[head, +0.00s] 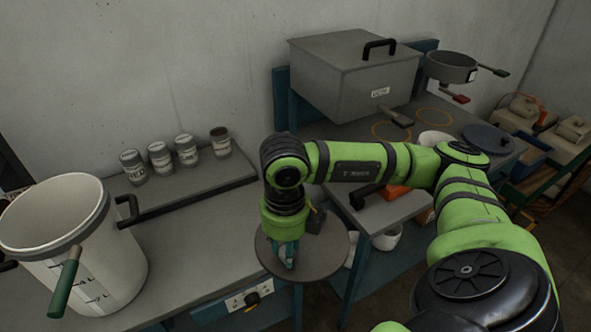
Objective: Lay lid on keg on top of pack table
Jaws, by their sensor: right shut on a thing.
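The lid (330,254) is a round grey-brown disc. My right gripper (287,258) points down and is shut on it near its middle, where the fingers hide the grip. The lid appears roughly level, over the right end of the pack table (190,236). The keg (120,255) is a tall off-white tub with a grey rim. It stands upright and open on the table at the left, well apart from the lid. My left gripper is not in view.
A green-handled tool (65,283) shows at the keg's front. Several small labelled jars (160,157) stand on a raised shelf (190,190) behind. The tabletop between keg and lid is clear.

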